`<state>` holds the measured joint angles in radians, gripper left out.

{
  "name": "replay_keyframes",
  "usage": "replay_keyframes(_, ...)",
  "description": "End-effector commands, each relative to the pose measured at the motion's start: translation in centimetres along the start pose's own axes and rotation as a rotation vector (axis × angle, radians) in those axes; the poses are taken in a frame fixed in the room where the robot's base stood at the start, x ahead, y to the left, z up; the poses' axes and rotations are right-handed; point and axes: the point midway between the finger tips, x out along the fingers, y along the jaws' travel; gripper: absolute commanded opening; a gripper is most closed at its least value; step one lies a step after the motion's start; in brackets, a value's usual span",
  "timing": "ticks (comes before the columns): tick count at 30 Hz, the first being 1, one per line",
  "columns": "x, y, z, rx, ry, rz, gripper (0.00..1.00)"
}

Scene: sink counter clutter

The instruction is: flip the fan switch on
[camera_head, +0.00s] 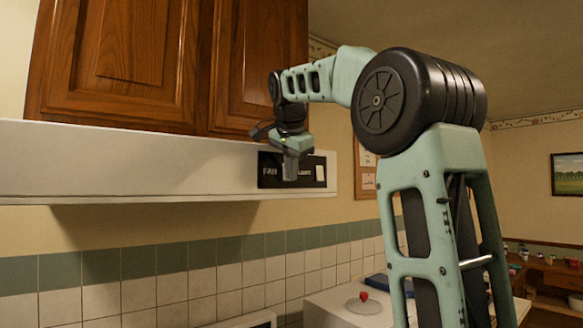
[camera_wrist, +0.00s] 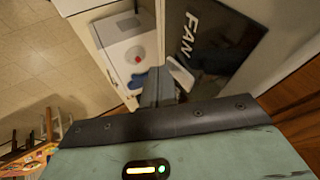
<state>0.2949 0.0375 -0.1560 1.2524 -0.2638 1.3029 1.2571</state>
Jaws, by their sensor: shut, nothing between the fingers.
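A black switch panel (camera_head: 268,181) labelled FAN and LIGHT is on the front of the white range hood (camera_head: 150,165). My gripper (camera_head: 290,177) is shut and empty, pointing down in front of the panel between the two labels, and hides the fan switch in the head view. In the wrist view, the panel (camera_wrist: 232,45) shows the word FAN, and a white switch (camera_wrist: 180,73) sits below it, just right of my shut fingertips (camera_wrist: 158,85). I cannot tell whether they touch. The white light switch (camera_head: 320,173) shows at the panel's right end.
Wooden cabinets (camera_head: 120,60) rise above the hood. Below are a tiled wall (camera_head: 130,290) and a white counter-height surface with a red-knobbed lid (camera_head: 363,303). The space in front of the hood to the left is clear.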

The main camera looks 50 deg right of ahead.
Motion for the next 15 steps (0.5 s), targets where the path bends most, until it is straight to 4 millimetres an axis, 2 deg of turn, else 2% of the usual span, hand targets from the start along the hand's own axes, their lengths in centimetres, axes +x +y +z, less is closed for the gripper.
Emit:
replay_keyframes(12,0.74,-0.05,0.28,0.018,0.01,-0.048,0.0)
replay_keyframes(15,0.32,-0.3,0.06,0.019,0.011,-0.051,0.0)
